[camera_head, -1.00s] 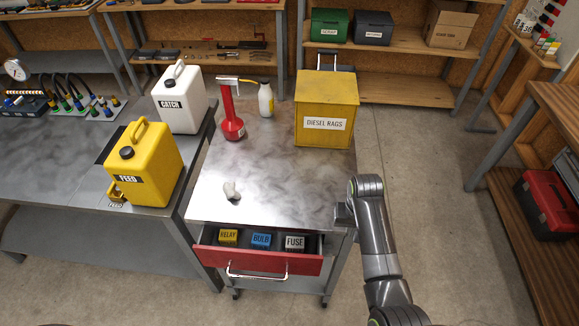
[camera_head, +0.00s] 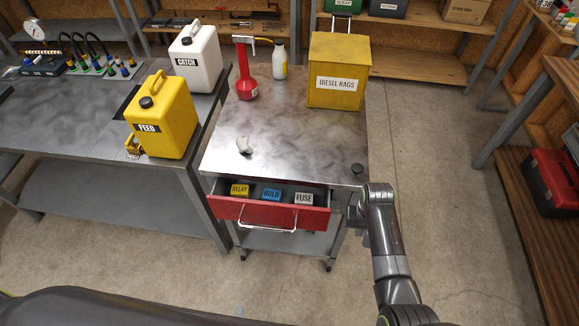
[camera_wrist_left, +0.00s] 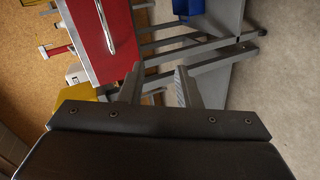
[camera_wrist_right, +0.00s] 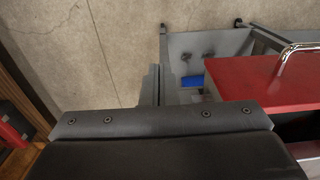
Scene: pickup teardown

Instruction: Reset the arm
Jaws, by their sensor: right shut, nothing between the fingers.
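My right arm comes in from the bottom right in the head view, beside the cart's front right corner. Its gripper (camera_head: 354,212) is partly hidden there by the wrist, near the right end of the open red drawer (camera_head: 255,212). In the right wrist view, the right gripper (camera_wrist_right: 157,72) has its fingers together and empty, with the red drawer front (camera_wrist_right: 260,88) to the right. My left gripper (camera_wrist_left: 155,78) is open and empty in its wrist view, with the drawer front (camera_wrist_left: 98,35) beyond it. Only a dark link of my left arm shows in the head view.
The cart top (camera_head: 300,130) carries a yellow DIESEL RAGS box (camera_head: 338,65), a red pump can (camera_head: 246,75), a white bottle (camera_head: 280,60), a small pale lump (camera_head: 244,145) and a dark round piece (camera_head: 357,169). Yellow FEED (camera_head: 170,120) and white CATCH (camera_head: 200,60) jugs stand left. Floor right is clear.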

